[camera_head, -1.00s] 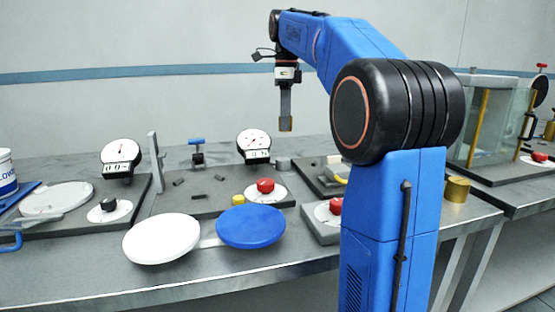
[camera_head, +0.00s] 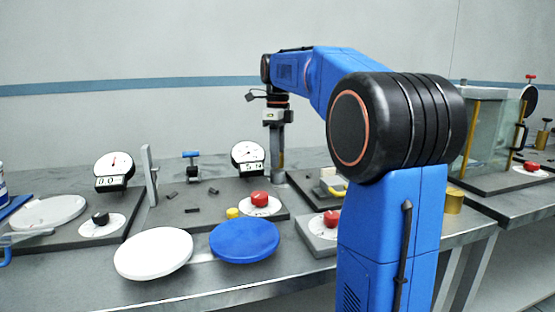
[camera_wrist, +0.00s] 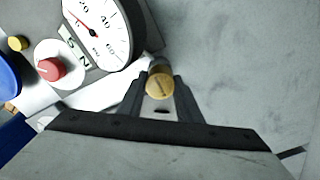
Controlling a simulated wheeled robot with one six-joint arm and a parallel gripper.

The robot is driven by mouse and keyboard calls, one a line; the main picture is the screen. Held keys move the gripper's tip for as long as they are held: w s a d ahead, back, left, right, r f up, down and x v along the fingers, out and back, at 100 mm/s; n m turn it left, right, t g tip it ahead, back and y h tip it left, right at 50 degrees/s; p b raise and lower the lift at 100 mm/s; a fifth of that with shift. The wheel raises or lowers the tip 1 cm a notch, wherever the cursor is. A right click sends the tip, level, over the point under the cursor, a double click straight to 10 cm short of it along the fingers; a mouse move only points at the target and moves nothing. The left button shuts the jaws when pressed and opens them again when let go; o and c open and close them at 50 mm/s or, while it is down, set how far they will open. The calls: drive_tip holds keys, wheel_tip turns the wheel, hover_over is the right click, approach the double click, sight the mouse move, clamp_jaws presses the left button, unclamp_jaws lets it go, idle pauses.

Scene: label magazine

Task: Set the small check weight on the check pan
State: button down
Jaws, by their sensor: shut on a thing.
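My gripper (camera_head: 278,168) points down at the back of the bench, beside the right dial. It is shut on a small brass weight (camera_wrist: 160,86), seen end-on between the fingers in the wrist view. In the head view the fingers mostly hide this spot. A white round pan (camera_head: 153,253) and a blue round pan (camera_head: 244,241) stand at the front of the bench. No label shows which surface is the check pan.
The right dial (camera_head: 248,155) stands close left of my gripper, and also fills the wrist view's upper left (camera_wrist: 100,28). A red knob (camera_head: 260,199) and small yellow piece (camera_head: 232,213) lie in front. A larger brass cylinder (camera_head: 453,200) stands right of my arm.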

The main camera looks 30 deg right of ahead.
drive_tip(key=shift+f, duration=0.6)
drive_tip(key=shift+f, duration=0.1)
drive_tip(key=c, duration=1.3)
unclamp_jaws()
drive_tip(key=shift+o, duration=0.2)
wheel_tip(320, 180, up, 12)
drive_tip(key=shift+s, duration=0.1)
